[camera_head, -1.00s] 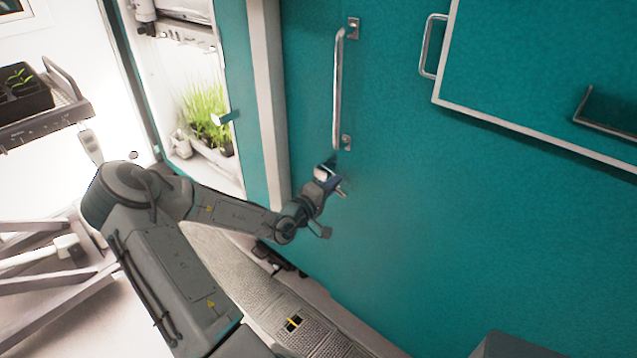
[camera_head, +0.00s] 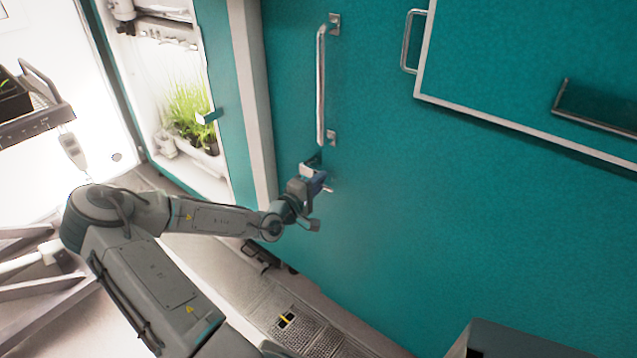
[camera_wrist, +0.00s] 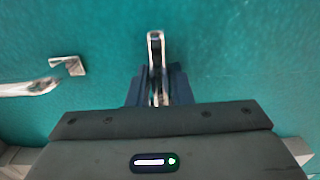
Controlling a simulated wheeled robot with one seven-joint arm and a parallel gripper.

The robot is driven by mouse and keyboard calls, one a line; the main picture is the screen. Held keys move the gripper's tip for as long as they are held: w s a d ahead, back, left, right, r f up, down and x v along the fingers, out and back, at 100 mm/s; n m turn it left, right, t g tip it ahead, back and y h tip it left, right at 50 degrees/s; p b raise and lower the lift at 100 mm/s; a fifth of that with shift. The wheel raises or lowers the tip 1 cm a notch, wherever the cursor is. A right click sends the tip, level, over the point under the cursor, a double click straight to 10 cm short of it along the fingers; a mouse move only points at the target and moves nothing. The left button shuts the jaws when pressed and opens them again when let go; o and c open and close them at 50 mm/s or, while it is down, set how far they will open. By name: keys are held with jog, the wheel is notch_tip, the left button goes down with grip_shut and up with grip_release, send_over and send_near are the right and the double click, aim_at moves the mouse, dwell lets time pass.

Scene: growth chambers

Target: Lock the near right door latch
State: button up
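The near right door (camera_head: 420,240) is a large teal panel and looks closed. Its latch (camera_wrist: 156,45) is a narrow metal piece below the long door handle (camera_head: 320,85). My gripper (camera_head: 316,178) is at the latch, just under the handle's lower mount. In the wrist view its dark blue fingers (camera_wrist: 158,88) are close together, one on each side of the latch, and look shut on it. The latch points straight up in that view, and its lower end is partly hidden between the fingers.
An open chamber with green seedlings (camera_head: 187,108) is left of the white door post (camera_head: 252,100). A trolley tray (camera_head: 40,122) stands at far left. A white-framed panel (camera_head: 530,70) with a handle is at upper right. Grating (camera_head: 270,310) runs below the door.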

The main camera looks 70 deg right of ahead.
jog(key=o, duration=0.4)
jog(key=shift+a, duration=0.1)
jog(key=v, duration=1.3)
jog(key=shift+a, duration=0.35)
jog(key=shift+w, duration=0.1)
